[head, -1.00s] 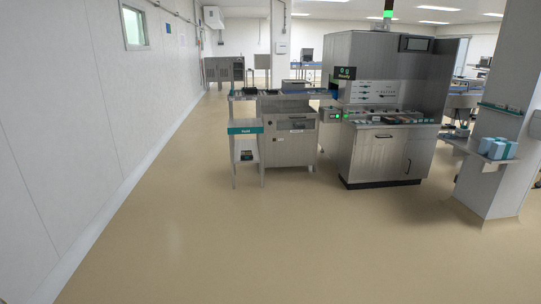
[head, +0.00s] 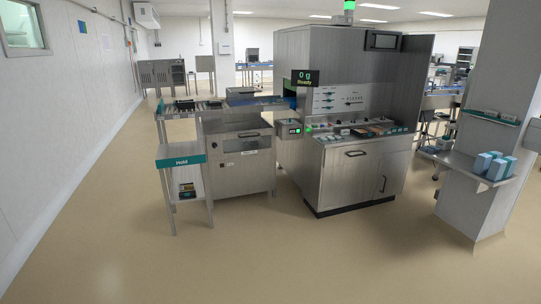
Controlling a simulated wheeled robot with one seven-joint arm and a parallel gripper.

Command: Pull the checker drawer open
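The checker is the grey metal cabinet (head: 238,175) left of the tall steel sealer. Its upper front has a dark handle (head: 249,135) on what looks like the drawer front (head: 225,145), with a small white label below it. The front looks flush, so the drawer appears shut. My gripper is not in view.
A metal stand with a teal "Hold" sign (head: 181,161) stands left of the checker, with dark items on its lower shelf. The tall sealer (head: 350,180) is at the right. A pillar shelf (head: 470,168) holds blue-white boxes. The floor in front is clear.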

